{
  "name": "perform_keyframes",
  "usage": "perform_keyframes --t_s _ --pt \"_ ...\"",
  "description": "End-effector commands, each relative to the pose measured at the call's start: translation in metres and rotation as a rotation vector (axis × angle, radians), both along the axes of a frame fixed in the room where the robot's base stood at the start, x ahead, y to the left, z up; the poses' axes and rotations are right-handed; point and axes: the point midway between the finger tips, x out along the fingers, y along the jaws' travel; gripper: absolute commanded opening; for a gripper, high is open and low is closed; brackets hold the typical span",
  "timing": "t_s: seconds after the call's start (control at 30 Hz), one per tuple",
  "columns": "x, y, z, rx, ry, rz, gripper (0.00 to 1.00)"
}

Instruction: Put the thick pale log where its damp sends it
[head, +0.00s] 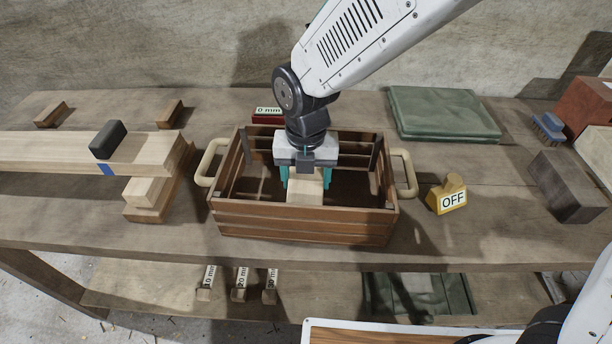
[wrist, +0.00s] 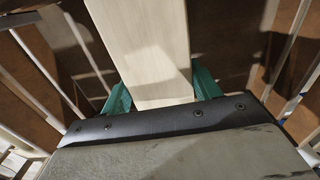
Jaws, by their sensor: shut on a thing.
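My gripper (head: 304,178) is down inside a brown wooden crate (head: 300,222) with two pale handles. Its teal fingers are shut on a thick pale log (head: 305,190), which shows between them within the crate walls. In the wrist view the pale log (wrist: 147,45) runs away from the fingers (wrist: 160,92), with the crate's slats and brown floor around it. I cannot tell whether the log touches the crate floor.
A yellow object marked OFF (head: 448,196) stands right of the crate. Left are stacked pale timbers (head: 150,190) and a long beam (head: 60,150) with a black block (head: 108,139). A folded green cloth (head: 443,112), a brush (head: 548,127) and a dark block (head: 566,185) lie right. Labelled pieces (head: 240,285) sit below.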

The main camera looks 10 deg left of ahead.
Motion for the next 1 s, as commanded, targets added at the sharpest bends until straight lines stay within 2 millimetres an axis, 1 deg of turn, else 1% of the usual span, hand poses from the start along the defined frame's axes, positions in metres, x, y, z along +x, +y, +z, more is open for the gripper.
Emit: perform_keyframes --t_s 0.17,0.2,0.23,0.27,0.53,0.67,0.77,1.0 --pt "0.000 0.000 -0.003 0.000 0.000 0.000 0.25" --pt "0.000 0.000 -0.003 0.000 0.000 0.000 0.73" --pt "0.000 0.000 -0.003 0.000 0.000 0.000 0.81" --pt "0.000 0.000 -0.003 0.000 0.000 0.000 0.83" --pt "0.000 0.000 -0.002 0.000 0.000 0.000 0.83" --pt "0.001 0.001 0.008 0.002 -0.002 0.000 0.83" --pt "0.001 0.001 0.025 0.003 -0.004 0.000 0.83" --pt "0.001 0.001 0.078 0.004 -0.003 0.000 0.83"
